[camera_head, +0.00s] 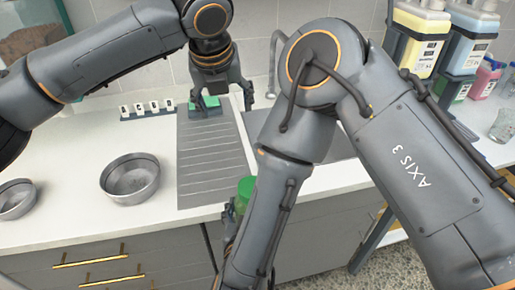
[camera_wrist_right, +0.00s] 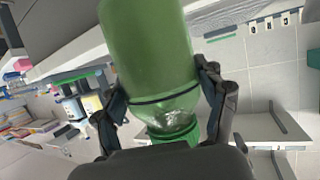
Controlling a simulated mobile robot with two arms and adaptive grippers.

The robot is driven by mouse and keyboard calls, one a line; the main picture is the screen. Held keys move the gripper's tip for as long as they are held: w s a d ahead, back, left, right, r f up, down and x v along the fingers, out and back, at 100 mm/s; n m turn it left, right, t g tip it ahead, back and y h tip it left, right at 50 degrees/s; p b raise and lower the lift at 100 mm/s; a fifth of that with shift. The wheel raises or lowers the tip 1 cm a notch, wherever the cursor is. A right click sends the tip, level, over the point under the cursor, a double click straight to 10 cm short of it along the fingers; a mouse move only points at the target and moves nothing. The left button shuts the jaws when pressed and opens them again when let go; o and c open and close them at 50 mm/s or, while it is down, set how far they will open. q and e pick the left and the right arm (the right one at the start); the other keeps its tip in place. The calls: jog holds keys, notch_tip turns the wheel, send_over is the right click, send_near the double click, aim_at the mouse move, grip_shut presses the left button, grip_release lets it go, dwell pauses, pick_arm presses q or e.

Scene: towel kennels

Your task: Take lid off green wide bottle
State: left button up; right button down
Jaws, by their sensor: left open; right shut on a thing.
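The green wide bottle (camera_wrist_right: 150,55) is see-through in the right wrist view, with a green lid (camera_wrist_right: 172,135) on its narrow end, close to my palm. My right gripper (camera_wrist_right: 165,95) is shut around the bottle, with one finger on each side near its shoulder. In the head view the bottle (camera_head: 245,187) shows only in part beside my right forearm, at the counter's front edge; that arm hides the rest. My left gripper (camera_head: 220,102) is open above the draining board, apart from the bottle.
A small green item (camera_head: 206,101) sits under my left gripper at the back of the ribbed draining board (camera_head: 205,165). Metal bowls (camera_head: 130,180) (camera_head: 16,200) stand at the left. Large bottles (camera_head: 420,35) stand at the back right. The counter between bowls and drainer is clear.

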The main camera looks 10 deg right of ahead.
pick_arm(q)
jog(key=s+d+m+g, duration=0.1)
jog(key=s, duration=0.3)
jog(key=s+d+f+m+g, duration=0.1)
jog(key=s+d, duration=0.1)
jog(key=s, duration=0.1)
jog(key=s+d+f+m+g+y, duration=0.1)
jog(key=s+g, duration=0.1)
jog(key=s, duration=0.2)
jog(key=shift+s+d+f, duration=0.1)
jog(key=shift+s+d, duration=0.2)
jog(key=shift+s+f+m, duration=0.2)
jog(key=shift+m, duration=0.1)
notch_tip(320, 180, down, 8)
jog(key=shift+r, duration=0.15)
